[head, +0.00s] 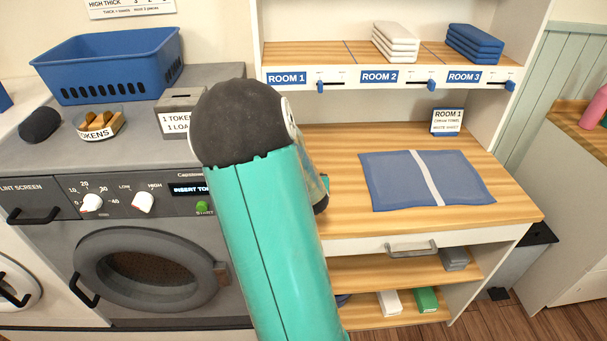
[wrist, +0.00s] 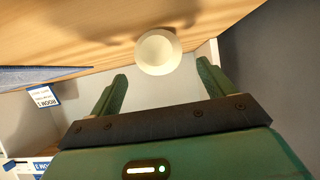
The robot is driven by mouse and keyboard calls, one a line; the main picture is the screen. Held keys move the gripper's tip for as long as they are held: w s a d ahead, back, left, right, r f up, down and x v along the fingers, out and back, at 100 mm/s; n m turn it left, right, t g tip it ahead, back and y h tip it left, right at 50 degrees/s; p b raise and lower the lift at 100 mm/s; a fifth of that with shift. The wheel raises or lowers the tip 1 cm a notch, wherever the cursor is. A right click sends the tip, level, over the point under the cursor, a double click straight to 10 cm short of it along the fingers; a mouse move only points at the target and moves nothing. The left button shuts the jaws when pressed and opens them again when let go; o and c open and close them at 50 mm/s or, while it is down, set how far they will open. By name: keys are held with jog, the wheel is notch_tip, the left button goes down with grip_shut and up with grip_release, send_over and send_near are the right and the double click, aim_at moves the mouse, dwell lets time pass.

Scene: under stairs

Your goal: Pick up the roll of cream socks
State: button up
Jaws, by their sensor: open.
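The roll of cream socks (wrist: 157,52) shows in the wrist view as a round, pale cream shape against the wooden worktop (wrist: 60,35). My gripper (wrist: 161,70) is open, with one green finger to either side of the roll's lower edge in the picture. The roll appears just beyond the fingertips, and I cannot tell whether anything touches it. In the head view the roll is not visible. My own arm covers the left part of the worktop (head: 470,212) there and hides most of the gripper.
A blue cloth with a white stripe (head: 390,180) lies flat on the worktop. A Room 1 card (head: 446,122) stands behind it. A shelf (head: 300,54) with folded white towels (head: 395,43) and blue towels (head: 474,43) is above. A washing machine (head: 150,265) stands left.

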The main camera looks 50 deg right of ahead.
jog(key=x, duration=0.5)
jog(key=shift+w+d, duration=0.25)
jog(key=c, duration=1.1)
